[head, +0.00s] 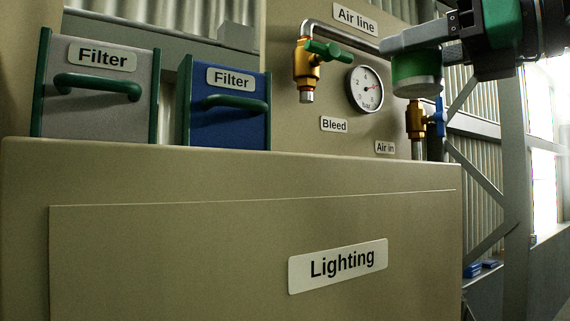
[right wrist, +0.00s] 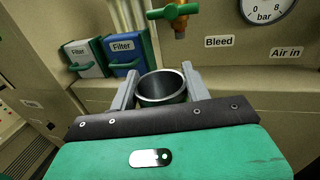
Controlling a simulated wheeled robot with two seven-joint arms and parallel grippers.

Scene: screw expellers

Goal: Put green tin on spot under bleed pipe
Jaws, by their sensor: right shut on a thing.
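The green tin (head: 416,75) hangs in my right gripper (head: 408,47) at the upper right of the head view, in front of the panel and right of the gauge. In the right wrist view the tin (right wrist: 163,98) sits between the two grey fingers, open mouth showing, looking empty. The bleed pipe (head: 307,95) points down below a brass valve with a green handle, left of the gripper; it also shows at the top of the right wrist view (right wrist: 180,32). The tin is apart from it. I cannot make out the spot under the pipe. My left gripper is not in view.
The pressure gauge (head: 364,89) and the brass air-in valve with a blue handle (head: 416,122) are close to the tin. Two filter boxes, grey (head: 95,110) and blue (head: 228,125), stand at left. The lighting cabinet (head: 180,250) fills the foreground.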

